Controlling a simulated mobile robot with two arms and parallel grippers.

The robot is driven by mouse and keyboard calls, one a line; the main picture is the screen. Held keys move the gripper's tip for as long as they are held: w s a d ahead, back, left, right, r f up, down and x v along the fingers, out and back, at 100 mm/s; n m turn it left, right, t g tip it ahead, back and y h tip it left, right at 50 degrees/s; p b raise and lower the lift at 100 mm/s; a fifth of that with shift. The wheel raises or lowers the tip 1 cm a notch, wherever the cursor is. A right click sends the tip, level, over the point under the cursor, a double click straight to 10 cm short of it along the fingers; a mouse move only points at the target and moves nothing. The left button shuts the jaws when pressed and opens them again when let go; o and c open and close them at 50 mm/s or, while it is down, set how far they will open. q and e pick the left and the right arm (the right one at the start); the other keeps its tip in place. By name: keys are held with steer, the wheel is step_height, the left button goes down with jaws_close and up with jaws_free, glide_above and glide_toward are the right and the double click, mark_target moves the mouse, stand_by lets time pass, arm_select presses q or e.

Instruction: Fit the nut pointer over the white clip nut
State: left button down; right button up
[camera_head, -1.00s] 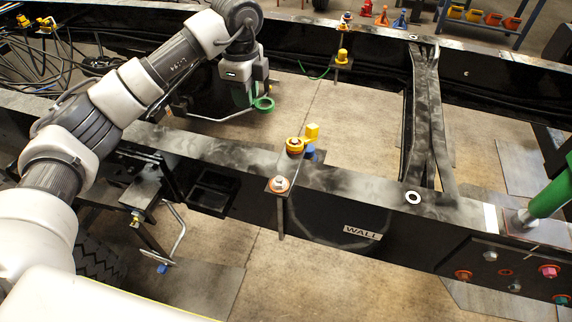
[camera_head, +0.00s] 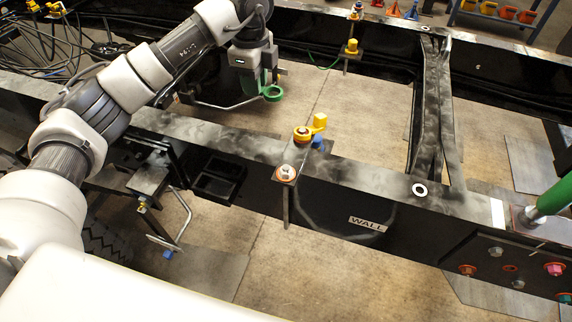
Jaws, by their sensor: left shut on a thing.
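My left gripper (camera_head: 258,76) hangs over the opening behind the front rail. It is shut on a green nut pointer (camera_head: 272,94), whose open ring sticks out to the right below the jaws. A pale nut (camera_head: 287,170), which looks like the white clip nut, sits on a small bracket at the front rail's near edge. The green ring is behind this nut, slightly left of it and clear of it. The fingertips are partly hidden by the gripper body and the pointer. My right gripper is not in view.
A black cross member (camera_head: 432,115) spans the rails at right. A green cylinder (camera_head: 551,199) stands at far right. Cables (camera_head: 55,50) lie at upper left.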

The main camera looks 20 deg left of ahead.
arm_select(q)
steer(key=shift+s+d+m+p, duration=0.1)
steer(key=shift+d+m+p, duration=0.2)
steer(key=shift+m+p, duration=0.2)
steer(key=s+d+m+p, duration=0.3)
steer(key=d+m+p, duration=0.25)
steer(key=m, duration=0.35)
steer(key=m+p, duration=0.6)
steer(key=m, duration=0.5)
glide_above(296, 161)
steer(key=f, duration=0.1)
steer(key=shift+b, duration=0.35)
steer(key=shift+f+b, duration=4.1)
steer(key=shift+f, duration=0.25)
